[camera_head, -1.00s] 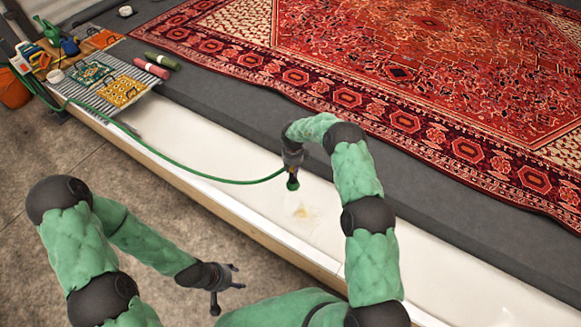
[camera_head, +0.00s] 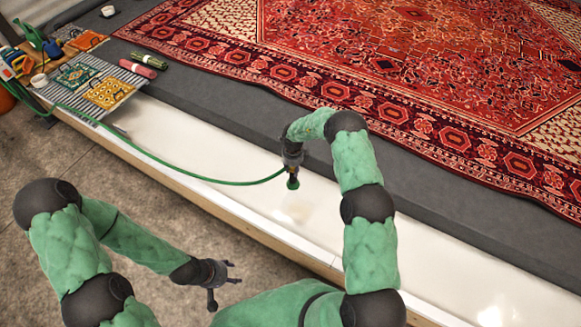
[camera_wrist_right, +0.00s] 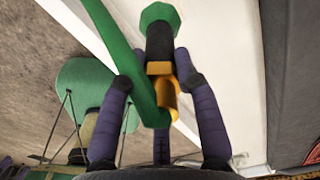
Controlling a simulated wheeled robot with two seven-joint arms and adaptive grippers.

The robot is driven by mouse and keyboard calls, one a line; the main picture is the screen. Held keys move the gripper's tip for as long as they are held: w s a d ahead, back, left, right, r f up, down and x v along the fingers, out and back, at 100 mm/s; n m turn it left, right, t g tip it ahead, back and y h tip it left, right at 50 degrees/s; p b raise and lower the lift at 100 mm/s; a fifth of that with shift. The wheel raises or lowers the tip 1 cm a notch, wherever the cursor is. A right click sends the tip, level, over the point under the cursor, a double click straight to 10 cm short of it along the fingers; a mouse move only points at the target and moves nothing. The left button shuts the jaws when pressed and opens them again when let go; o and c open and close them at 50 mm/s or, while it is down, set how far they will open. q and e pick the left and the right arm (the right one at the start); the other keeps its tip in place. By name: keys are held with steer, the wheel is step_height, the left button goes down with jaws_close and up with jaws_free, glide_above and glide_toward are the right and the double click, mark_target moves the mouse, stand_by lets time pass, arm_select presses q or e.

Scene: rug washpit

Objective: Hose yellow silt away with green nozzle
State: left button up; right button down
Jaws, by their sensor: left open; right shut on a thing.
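The green nozzle (camera_head: 293,184) points down over the white trough floor (camera_head: 253,207), its green hose (camera_head: 170,163) trailing to the left. My right gripper (camera_head: 292,165) is shut on the nozzle; the right wrist view shows its fingers around the nozzle's dark body, below the green head (camera_wrist_right: 160,17). A faint pale patch (camera_head: 297,214) shows on the white floor just below the nozzle; I cannot tell whether it is silt or a wet sheen. No clear yellow silt shows. My left gripper (camera_head: 229,272) is open and empty over the concrete floor, left of the trough.
A patterned red rug (camera_head: 420,70) lies on the dark grey platform (camera_head: 235,115) beyond the trough. A ribbed rack (camera_head: 70,100) with small rug samples stands at the far left. Rolled pieces (camera_head: 138,69) lie beside it. A wooden edge (camera_head: 255,232) borders the trough.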

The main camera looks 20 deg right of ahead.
steer(key=s+d+r+p, duration=0.4)
steer(key=s+d+p, duration=0.2)
steer(key=s+d, duration=0.2)
steer(key=shift+s, duration=0.6)
stand_by(2.6)
stand_by(0.5)
